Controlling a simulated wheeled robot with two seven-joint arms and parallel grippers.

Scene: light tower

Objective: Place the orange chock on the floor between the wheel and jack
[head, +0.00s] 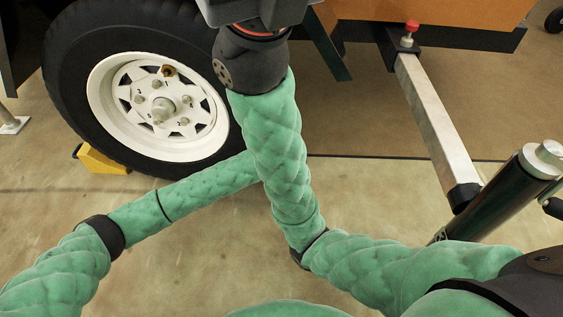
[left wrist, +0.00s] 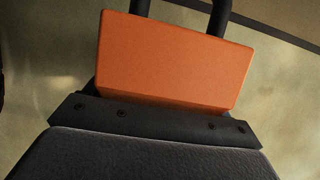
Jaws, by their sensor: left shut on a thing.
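The wheel (head: 158,108), a white rim in a black tyre, stands on the floor at upper left in the head view. A black cylinder with a silver cap, which looks like the jack (head: 505,190), stands tilted at the right. In the left wrist view my left gripper (left wrist: 155,118) is shut on the orange chock (left wrist: 172,60), with two black bars behind it. In the head view my left forearm passes behind my right arm, so the left gripper and chock are hidden. My right arm reaches up past the wheel; its fingertips are out of view.
A yellow chock (head: 102,160) sits at the tyre's left side. A metal bar (head: 430,120) runs from the orange trailer body (head: 440,12) toward the jack. The floor (head: 365,195) between wheel and jack looks clear. A stand foot (head: 12,125) is at far left.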

